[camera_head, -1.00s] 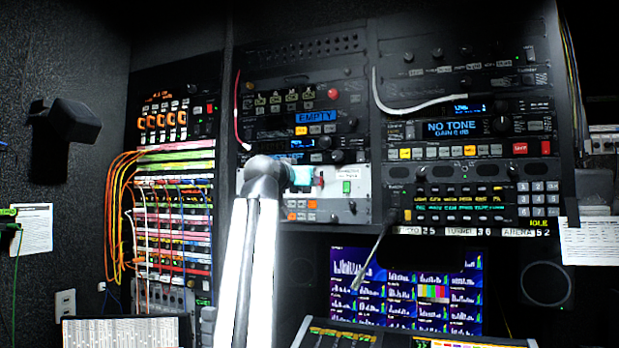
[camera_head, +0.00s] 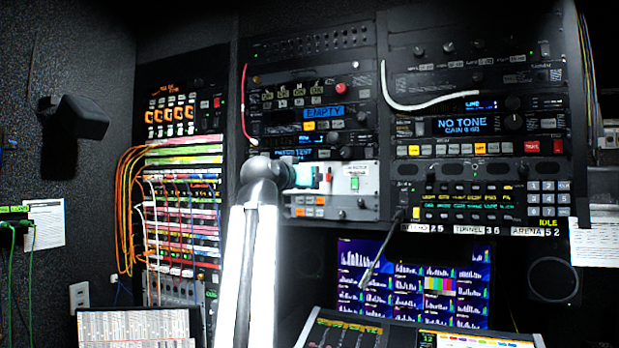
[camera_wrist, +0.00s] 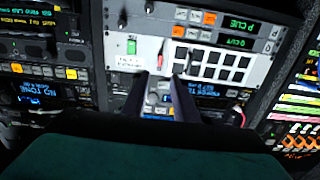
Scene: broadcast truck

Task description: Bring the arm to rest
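My arm rises in the middle of the head view, with a bright white link and a grey elbow. Past the elbow, its teal end with my gripper (camera_head: 318,178) points toward the white-faced panel (camera_head: 355,178) in the middle rack. In the wrist view, the two dark fingers of my gripper (camera_wrist: 166,78) stand apart with nothing between them. The white panel, with a green-lit switch, a red tag and black buttons, shows upside down beyond the tips. I cannot tell how far the tips are from it.
A patch bay (camera_head: 180,215) with orange cables is left of my arm. A white cable (camera_head: 430,104) hangs in a loop on the right rack. A gooseneck microphone (camera_head: 378,258) stands before the monitor (camera_head: 470,280). A console (camera_head: 345,332) is at the lower right.

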